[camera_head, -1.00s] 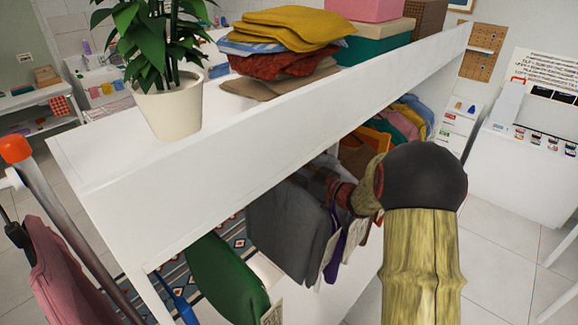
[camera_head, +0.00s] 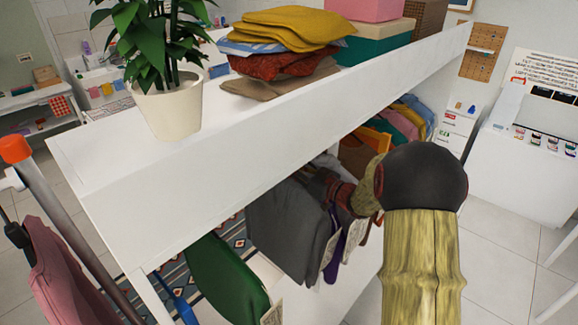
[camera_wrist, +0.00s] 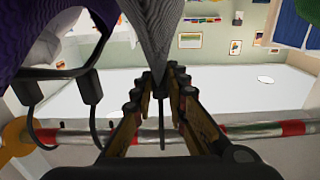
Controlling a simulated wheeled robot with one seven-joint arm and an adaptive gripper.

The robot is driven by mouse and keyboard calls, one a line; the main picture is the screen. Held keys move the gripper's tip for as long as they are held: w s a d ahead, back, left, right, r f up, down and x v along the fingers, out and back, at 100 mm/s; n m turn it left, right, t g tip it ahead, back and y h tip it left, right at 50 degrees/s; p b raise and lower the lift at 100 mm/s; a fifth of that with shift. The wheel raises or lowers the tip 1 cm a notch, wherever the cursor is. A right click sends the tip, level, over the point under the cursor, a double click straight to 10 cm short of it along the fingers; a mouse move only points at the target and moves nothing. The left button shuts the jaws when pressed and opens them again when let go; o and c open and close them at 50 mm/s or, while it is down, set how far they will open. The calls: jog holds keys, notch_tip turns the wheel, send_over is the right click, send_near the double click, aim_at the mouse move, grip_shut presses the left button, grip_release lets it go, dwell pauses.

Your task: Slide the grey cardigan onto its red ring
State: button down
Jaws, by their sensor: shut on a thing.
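The grey cardigan (camera_head: 285,230) hangs under the white top panel, between a green garment (camera_head: 222,275) and a purple one (camera_head: 337,255). In the head view my wrist covers part of the grip, and the fingertips are hard to make out. A rail with red and white bands crosses behind the fingers in the wrist view, with a red band (camera_wrist: 45,137) at left and another (camera_wrist: 294,128) at right. I cannot tell which is the cardigan's ring.
The top panel (camera_head: 160,205) overhangs the clothes closely. It carries a potted plant (camera_head: 168,108), folded clothes (camera_head: 285,40) and boxes. In the wrist view, purple cloth (camera_wrist: 40,18) and dark hanger clips (camera_wrist: 88,90) are close at left. Other garments (camera_head: 400,122) hang farther right.

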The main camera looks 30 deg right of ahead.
jog(key=s+a+b, duration=0.1)
jog(key=s+a, duration=0.2)
jog(key=a, duration=0.6)
jog(key=s+a, duration=0.3)
jog(key=a, duration=0.6)
jog(key=shift+s+b, duration=0.3)
jog(key=shift+b, duration=0.1)
jog(key=c, duration=2.2)
grip_release()
jog(key=shift+a, duration=0.2)
jog(key=shift+c, duration=0.2)
jog(key=o, duration=0.5)
jog(key=shift+o, duration=0.3)
jog(key=shift+s+d, duration=0.1)
jog(key=v, duration=1.2)
